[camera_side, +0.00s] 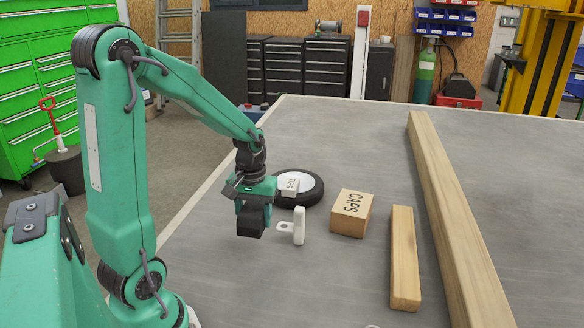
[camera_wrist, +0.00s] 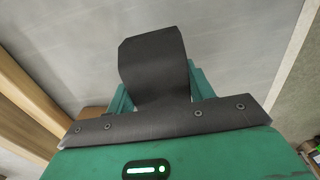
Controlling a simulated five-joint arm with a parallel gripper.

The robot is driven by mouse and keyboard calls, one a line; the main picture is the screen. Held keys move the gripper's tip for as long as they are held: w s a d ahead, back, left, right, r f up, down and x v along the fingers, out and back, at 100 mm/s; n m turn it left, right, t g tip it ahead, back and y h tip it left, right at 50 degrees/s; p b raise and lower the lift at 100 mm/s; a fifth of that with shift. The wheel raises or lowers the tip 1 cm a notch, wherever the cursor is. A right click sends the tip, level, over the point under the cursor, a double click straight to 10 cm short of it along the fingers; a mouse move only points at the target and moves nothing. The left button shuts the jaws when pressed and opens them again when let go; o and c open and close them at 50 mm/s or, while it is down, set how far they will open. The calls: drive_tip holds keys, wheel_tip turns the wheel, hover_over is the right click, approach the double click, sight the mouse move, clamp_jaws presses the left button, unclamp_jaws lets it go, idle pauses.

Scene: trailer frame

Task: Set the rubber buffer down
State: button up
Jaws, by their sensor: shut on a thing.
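My gripper (camera_side: 254,202) points down over the left part of the grey table and is shut on the rubber buffer (camera_side: 251,221), a black block. The buffer sticks out below the jaws; I cannot tell whether its underside touches the table. In the wrist view the buffer (camera_wrist: 153,62) is a dark block between the green fingers, with grey table beyond it. A white bracket (camera_side: 298,226) stands just right of the buffer in the side view.
A CAPS box (camera_side: 351,213), a short wooden block (camera_side: 404,258) and a long beam (camera_side: 450,220) lie to the right. The grey table (camera_side: 350,125) is clear at the back.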

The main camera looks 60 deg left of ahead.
hover_over(234, 238)
wheel_tip(234, 238, down, 6)
drive_tip(key=shift+w+f, duration=0.1)
drive_tip(key=shift+f, duration=0.05)
drive_tip(key=shift+f, duration=2)
drive_tip(key=shift+f, duration=0.1)
drive_tip(key=o, duration=1.1)
drive_tip(key=shift+o, duration=0.2)
wheel_tip(234, 238, up, 12)
